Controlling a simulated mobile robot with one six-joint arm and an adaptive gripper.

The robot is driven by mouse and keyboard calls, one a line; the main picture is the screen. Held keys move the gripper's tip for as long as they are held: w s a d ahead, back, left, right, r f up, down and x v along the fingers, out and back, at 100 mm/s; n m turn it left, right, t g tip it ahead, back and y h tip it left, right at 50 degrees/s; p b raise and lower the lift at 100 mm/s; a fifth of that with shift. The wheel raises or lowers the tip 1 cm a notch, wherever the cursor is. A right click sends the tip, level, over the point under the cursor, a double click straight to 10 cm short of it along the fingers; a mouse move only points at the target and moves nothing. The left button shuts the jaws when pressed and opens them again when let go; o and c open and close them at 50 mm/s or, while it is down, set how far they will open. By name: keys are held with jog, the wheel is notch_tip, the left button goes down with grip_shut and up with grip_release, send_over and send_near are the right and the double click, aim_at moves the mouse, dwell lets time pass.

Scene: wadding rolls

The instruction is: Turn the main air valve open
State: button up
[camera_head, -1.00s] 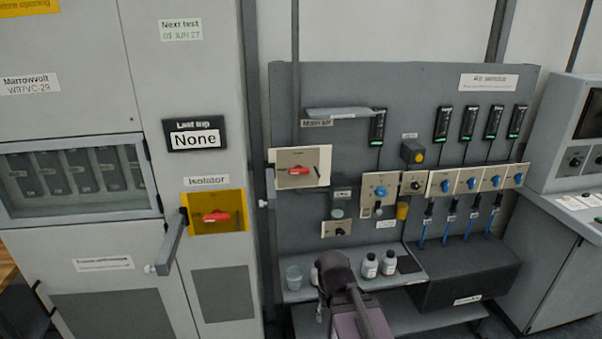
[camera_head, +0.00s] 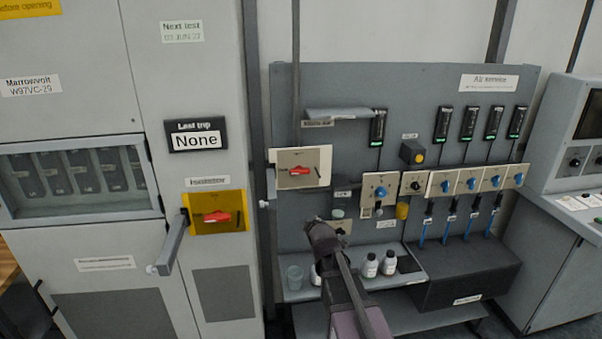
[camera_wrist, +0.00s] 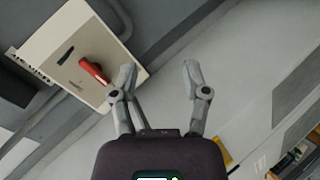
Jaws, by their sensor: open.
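The main air valve's red handle (camera_head: 303,170) is on a cream plate (camera_head: 322,158) at the left of the grey air service board, under a small label. The handle lies about level in the head view. In the wrist view the red handle (camera_wrist: 95,70) and its cream plate (camera_wrist: 60,50) are at upper left, apart from the fingers. My gripper (camera_wrist: 158,72) is open and empty, its left finger overlapping the plate's edge in view. In the head view my gripper (camera_head: 320,222) is below the valve plate, its fingers hard to make out.
A yellow isolator plate with a red handle (camera_head: 217,219) and a protruding grey lever (camera_head: 172,243) are at the left. A shelf holds a beaker (camera_head: 294,277) and white bottles (camera_head: 370,265). Blue-knobbed regulators (camera_head: 381,192) line the board to the right. A grey ledge (camera_head: 345,114) juts above the valve.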

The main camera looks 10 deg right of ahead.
aim_at(300, 173)
jog(key=w+a+r+n+t, duration=0.1)
jog(key=w+r+n+t, duration=0.4)
jog(key=r, duration=0.4)
jog(key=shift+w+n+t+y, duration=0.3)
jog(key=shift+w+n, duration=0.3)
jog(key=shift+w, duration=0.1)
jog(key=shift+w, duration=0.1)
jog(key=w, duration=1.3)
jog(key=shift+w, duration=0.35)
grip_shut()
